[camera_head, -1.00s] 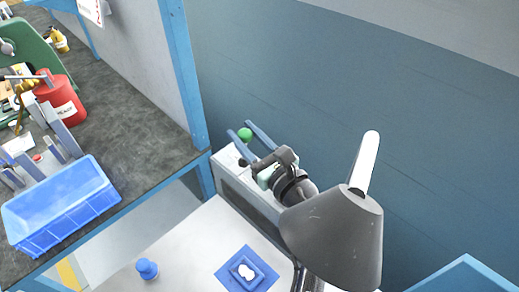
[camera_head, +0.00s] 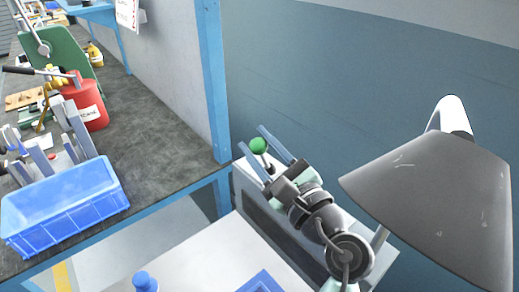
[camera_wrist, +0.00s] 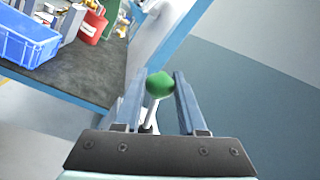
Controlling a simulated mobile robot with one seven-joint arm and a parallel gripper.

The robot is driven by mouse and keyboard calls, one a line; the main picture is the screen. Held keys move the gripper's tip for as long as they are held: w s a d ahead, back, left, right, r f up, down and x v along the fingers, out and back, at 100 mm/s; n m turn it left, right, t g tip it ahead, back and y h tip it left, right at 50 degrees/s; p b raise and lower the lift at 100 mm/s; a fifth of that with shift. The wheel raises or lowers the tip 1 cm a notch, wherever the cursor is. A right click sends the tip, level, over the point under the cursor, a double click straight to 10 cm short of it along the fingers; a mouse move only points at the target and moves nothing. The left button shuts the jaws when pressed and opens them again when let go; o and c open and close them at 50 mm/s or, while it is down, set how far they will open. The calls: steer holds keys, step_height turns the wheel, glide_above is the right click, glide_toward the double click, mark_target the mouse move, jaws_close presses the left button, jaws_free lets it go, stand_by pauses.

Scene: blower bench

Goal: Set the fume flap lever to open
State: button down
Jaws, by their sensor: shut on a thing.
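The fume flap lever (camera_head: 258,145) has a green ball knob on a thin pale rod. It rises from the top of a light grey box at the foot of the blue wall. My gripper (camera_head: 251,137) has its two long fingers on either side of the knob and is shut on the lever. In the wrist view the green knob (camera_wrist: 160,85) shows between the fingers (camera_wrist: 159,75), with the rod running down below it. The lever's base is partly hidden by my gripper, and no position marks can be read.
A dark bench top (camera_head: 165,125) with a blue post (camera_head: 212,80) stands left of the lever. A blue crate (camera_head: 65,208), a red container (camera_head: 88,105) and several tools are on it. A white surface with a blue knob (camera_head: 146,283) lies in front.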

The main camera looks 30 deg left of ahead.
mark_target(263, 152)
steer(key=shift+c, duration=2.4)
jaws_free()
steer(key=b+v, duration=0.1)
steer(key=v, duration=0.6)
steer(key=shift+s+d, duration=0.1)
steer(key=shift+d, duration=0.1)
